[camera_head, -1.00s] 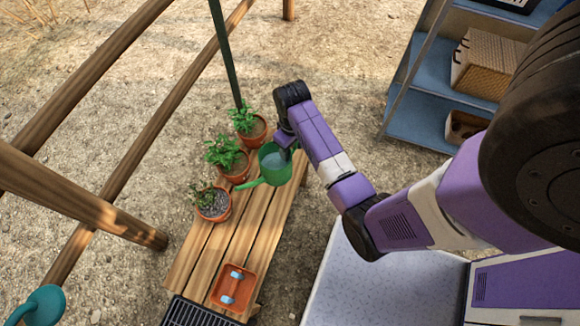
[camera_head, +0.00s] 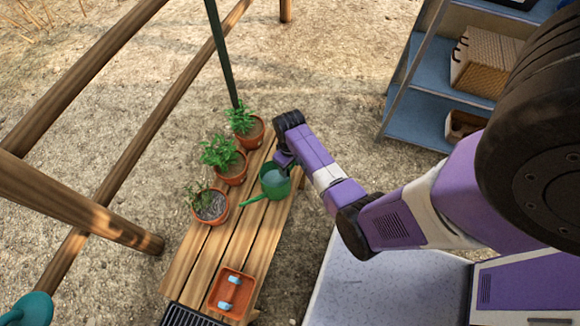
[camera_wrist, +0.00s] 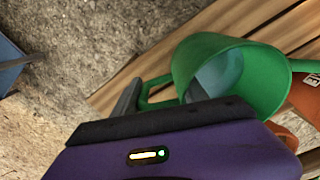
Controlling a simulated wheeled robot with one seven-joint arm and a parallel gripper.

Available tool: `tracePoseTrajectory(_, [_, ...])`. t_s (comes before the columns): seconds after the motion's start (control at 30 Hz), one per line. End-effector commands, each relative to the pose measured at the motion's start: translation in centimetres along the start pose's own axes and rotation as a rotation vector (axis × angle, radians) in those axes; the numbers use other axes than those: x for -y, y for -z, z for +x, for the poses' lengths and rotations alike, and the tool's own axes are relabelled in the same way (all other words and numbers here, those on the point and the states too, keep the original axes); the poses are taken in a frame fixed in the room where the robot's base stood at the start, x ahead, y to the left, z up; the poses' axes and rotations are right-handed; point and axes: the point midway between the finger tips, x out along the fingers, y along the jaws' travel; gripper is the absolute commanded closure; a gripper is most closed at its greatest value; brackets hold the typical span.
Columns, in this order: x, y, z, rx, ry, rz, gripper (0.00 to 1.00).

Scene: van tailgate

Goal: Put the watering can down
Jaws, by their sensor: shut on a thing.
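The green watering can (camera_head: 275,183) is at the right side of the slatted wooden bench (camera_head: 222,262), its spout pointing left. It looks upright and low over the slats; I cannot tell whether its base touches them. In the wrist view the can (camera_wrist: 262,88) is open at the top with a bluish-grey inside, and its handle is at the left. My gripper (camera_head: 283,160) is shut on the can's handle. In the wrist view a dark finger (camera_wrist: 128,98) shows beside the handle; the rest of the grip is hidden.
Three potted plants stand along the bench's left side: near (camera_head: 209,206), middle (camera_head: 230,166) and far (camera_head: 246,128). An orange tray (camera_head: 231,293) with light-blue items lies at the front. The slats between tray and can are clear. A dark green pole (camera_head: 222,55) rises behind the bench.

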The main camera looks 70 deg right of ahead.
Motion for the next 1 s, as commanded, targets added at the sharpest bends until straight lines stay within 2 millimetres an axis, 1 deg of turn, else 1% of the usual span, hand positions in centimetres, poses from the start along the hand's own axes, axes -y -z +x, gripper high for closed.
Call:
tracePoseTrajectory(0.23, [0.0, 0.1, 0.3, -0.001, 0.001, 0.0, 1.0])
tracePoseTrajectory(0.27, [0.0, 0.0, 0.3, 0.0, 0.0, 0.0, 0.43])
tracePoseTrajectory(0.33, [0.0, 0.0, 0.3, 0.0, 0.0, 0.0, 0.29])
tracePoseTrajectory(0.37, [0.0, 0.0, 0.3, 0.0, 0.0, 0.0, 0.27])
tracePoseTrajectory(0.63, [0.0, 0.0, 0.2, 0.0, 0.0, 0.0, 0.27])
tracePoseTrajectory(0.77, [0.0, 0.0, -0.5, 0.0, 0.0, 0.0, 0.27])
tracePoseTrajectory(0.87, [0.0, 0.0, -1.8, -0.002, -0.001, -0.001, 0.27])
tracePoseTrajectory(1.0, [0.0, 0.1, -4.7, -0.004, -0.001, -0.001, 0.27])
